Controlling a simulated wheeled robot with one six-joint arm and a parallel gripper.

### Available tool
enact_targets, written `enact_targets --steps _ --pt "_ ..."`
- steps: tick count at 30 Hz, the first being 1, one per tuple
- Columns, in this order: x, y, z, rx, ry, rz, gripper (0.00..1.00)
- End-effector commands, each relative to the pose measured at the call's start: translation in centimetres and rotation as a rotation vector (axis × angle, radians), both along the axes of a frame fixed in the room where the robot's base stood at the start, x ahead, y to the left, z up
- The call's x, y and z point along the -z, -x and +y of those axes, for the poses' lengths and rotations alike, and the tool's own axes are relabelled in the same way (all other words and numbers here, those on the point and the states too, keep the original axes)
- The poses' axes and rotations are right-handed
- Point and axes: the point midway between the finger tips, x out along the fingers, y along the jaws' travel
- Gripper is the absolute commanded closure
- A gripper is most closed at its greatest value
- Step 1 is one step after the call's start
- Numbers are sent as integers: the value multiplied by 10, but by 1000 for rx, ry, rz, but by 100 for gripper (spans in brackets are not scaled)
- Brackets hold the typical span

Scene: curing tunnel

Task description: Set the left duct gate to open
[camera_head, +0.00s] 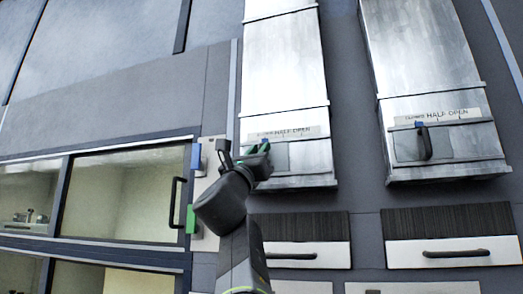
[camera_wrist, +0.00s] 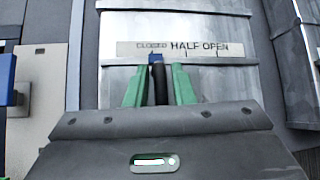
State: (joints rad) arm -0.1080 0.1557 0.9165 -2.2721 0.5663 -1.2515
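The left duct gate is on the left metal duct (camera_head: 285,80), below a strip reading CLOSED, HALF, OPEN (camera_wrist: 185,49). Its dark upright handle (camera_wrist: 160,85) has a blue marker (camera_wrist: 156,58) at the top, under the right part of the word CLOSED. My gripper (camera_head: 262,150) is at this handle. In the wrist view my gripper's green fingers (camera_wrist: 159,82) stand on either side of the handle, with narrow gaps showing. It looks open around the handle. In the head view my gripper hides much of the handle.
A second duct (camera_head: 425,60) on the right has a similar gate with its own dark handle (camera_head: 423,142). Drawers (camera_head: 297,255) with dark bar handles are below. A glass-fronted cabinet (camera_head: 125,195) and a panel with a blue block (camera_head: 196,158) and a green block (camera_head: 191,218) are on the left.

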Motion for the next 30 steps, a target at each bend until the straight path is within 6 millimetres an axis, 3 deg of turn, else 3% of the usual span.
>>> enact_targets --steps 4,16,20,26,30 --pt "-15 -11 -6 1 0 0 78" --pt "-17 -16 -9 -1 0 1 78" --pt "-17 -16 -9 0 0 1 100" --pt "-17 -16 -9 0 0 1 100" --pt "-15 -12 -20 5 0 -1 100"
